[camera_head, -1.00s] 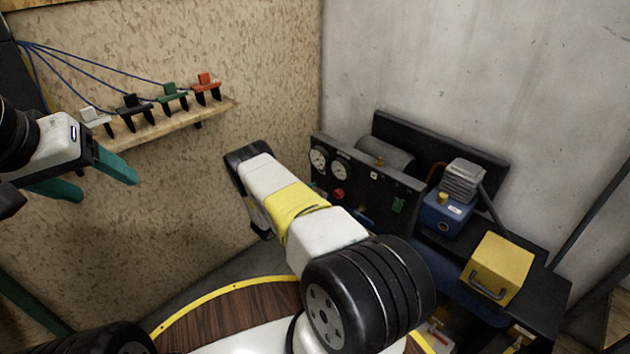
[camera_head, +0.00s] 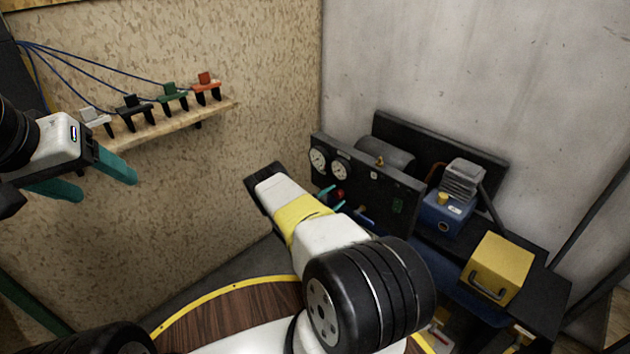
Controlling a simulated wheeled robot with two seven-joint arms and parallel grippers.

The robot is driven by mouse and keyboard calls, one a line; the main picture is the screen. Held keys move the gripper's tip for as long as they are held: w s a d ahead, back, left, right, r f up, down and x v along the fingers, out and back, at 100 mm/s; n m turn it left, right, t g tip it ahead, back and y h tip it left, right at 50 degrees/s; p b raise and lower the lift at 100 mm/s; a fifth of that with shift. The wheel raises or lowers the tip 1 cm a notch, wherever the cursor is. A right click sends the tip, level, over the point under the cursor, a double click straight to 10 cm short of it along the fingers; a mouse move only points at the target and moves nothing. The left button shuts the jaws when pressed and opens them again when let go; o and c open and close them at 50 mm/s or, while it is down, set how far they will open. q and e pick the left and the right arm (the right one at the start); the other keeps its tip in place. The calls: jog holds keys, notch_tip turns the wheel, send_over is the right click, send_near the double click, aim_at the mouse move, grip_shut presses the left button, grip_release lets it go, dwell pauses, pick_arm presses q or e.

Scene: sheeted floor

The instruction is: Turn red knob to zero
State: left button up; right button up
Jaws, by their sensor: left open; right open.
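The red knob (camera_head: 339,195) is on the front of a dark panel (camera_head: 395,188), below two round white gauges (camera_head: 319,156). My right gripper (camera_head: 331,196) is at the knob, with its teal fingertips showing on both sides of it. Its fingers look open around the knob; whether they touch it I cannot tell. My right arm hides the rest of this gripper and the panel's lower left. My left gripper (camera_head: 85,180) is open and empty at the far left, its teal fingers spread in front of the board wall.
A wooden shelf (camera_head: 222,105) with coloured clamps and blue cables is on the left wall. Behind the panel stand a grey cylinder (camera_head: 385,157) and a blue pump (camera_head: 446,214). A yellow box (camera_head: 497,268) is at the right.

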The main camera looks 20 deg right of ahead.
grip_shut()
dwell(0.3)
